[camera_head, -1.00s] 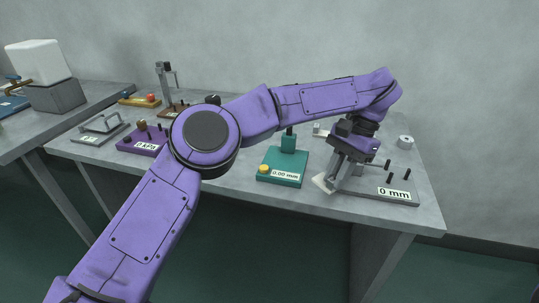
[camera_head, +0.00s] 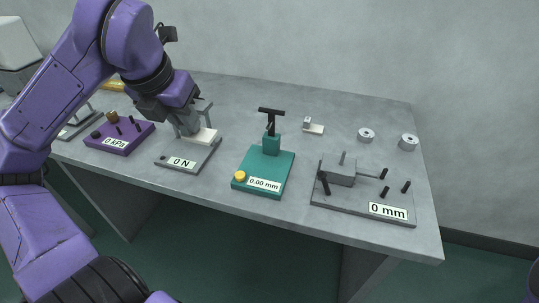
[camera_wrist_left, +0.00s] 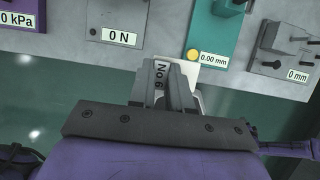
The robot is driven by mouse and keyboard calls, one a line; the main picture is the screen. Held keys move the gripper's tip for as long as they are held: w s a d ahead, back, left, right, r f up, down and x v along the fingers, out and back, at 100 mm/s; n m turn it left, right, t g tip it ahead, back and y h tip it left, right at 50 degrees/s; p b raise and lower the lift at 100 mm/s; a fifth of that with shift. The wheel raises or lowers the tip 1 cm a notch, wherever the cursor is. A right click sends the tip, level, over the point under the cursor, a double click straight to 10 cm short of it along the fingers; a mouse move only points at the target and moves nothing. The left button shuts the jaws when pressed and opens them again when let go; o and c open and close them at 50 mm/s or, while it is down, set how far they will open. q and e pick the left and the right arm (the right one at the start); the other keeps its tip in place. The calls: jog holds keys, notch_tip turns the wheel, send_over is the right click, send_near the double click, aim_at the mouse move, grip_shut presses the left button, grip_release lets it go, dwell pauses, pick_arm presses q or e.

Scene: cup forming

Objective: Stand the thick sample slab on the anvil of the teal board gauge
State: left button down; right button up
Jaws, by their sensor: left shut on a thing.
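The teal board gauge (camera_head: 281,172) stands mid-table in the head view, with a black T-handle, a yellow knob and a 0.00 mm label. Its anvil cannot be made out clearly. My left gripper (camera_head: 190,127) is shut on a pale slab (camera_head: 203,137), left of the teal gauge, in front of or over the grey 0 N device. In the left wrist view the slab (camera_wrist_left: 188,73) shows between and beyond the fingers (camera_wrist_left: 166,88); a "No 6" marking shows there. The teal gauge (camera_wrist_left: 213,32) is ahead and to the right. My right gripper is out of view.
The grey 0 N device (camera_head: 180,163) and purple 0 kPa board (camera_head: 118,141) stand left. The grey 0 mm device (camera_head: 350,199) stands right. A small pale piece (camera_head: 314,128) and two metal cylinders (camera_head: 366,135) lie behind. The table's front edge is close.

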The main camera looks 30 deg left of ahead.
pick_arm(q)
jog(key=w+d+f, duration=0.2)
jog(key=w+f, duration=0.1)
jog(key=w+d+f, duration=0.5)
jog(key=w+f, duration=0.1)
jog(key=w, duration=0.1)
jog(key=shift+d, duration=0.2)
jog(key=shift+w+d+f, duration=0.15)
jog(key=shift+w+f, duration=0.05)
jog(key=shift+f, duration=0.15)
notch_tip(320, 180, down, 3)
jog(key=shift+w+d+f, duration=0.1)
jog(key=shift+w+f, duration=0.05)
jog(key=shift+f+b, duration=0.2)
jog(key=shift+b, duration=0.1)
jog(key=c, duration=1.1)
grip_release()
